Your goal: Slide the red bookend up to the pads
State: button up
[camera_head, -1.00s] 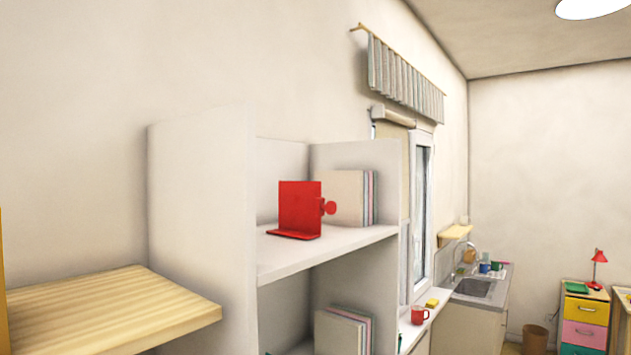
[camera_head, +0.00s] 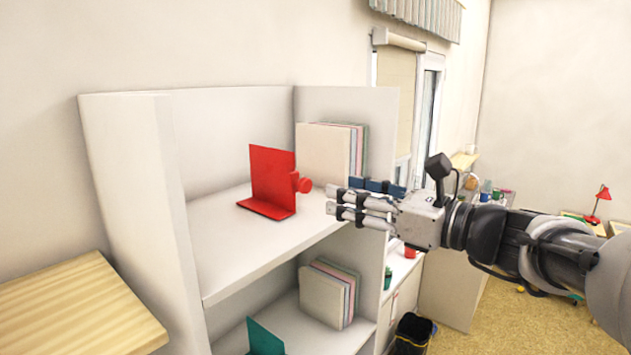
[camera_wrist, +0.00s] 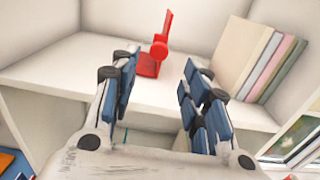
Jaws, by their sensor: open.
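The red bookend (camera_head: 272,178) stands upright on the upper shelf of the white unit, with a round red knob on its right side. The pads (camera_head: 323,152) stand upright in a row against the shelf's right wall, with a gap between them and the bookend. My gripper (camera_head: 335,205) is open and empty at the front edge of the shelf, to the right of the bookend and in front of the pads. In the wrist view the bookend (camera_wrist: 153,62) shows beyond and between my open fingers (camera_wrist: 155,85), and the pads (camera_wrist: 250,55) are at the right.
The lower shelf holds more pads (camera_head: 330,292) and a green bookend (camera_head: 264,337). A wooden shelf (camera_head: 75,312) is at the left. The upper shelf's surface (camera_head: 225,240) is clear left of and before the bookend. A dark bin (camera_head: 411,334) stands on the floor.

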aim_at(308, 185)
jog(key=p+x, duration=0.1)
jog(key=x, duration=0.9)
jog(key=shift+a, duration=0.2)
jog(key=shift+w, duration=0.1)
grip_shut()
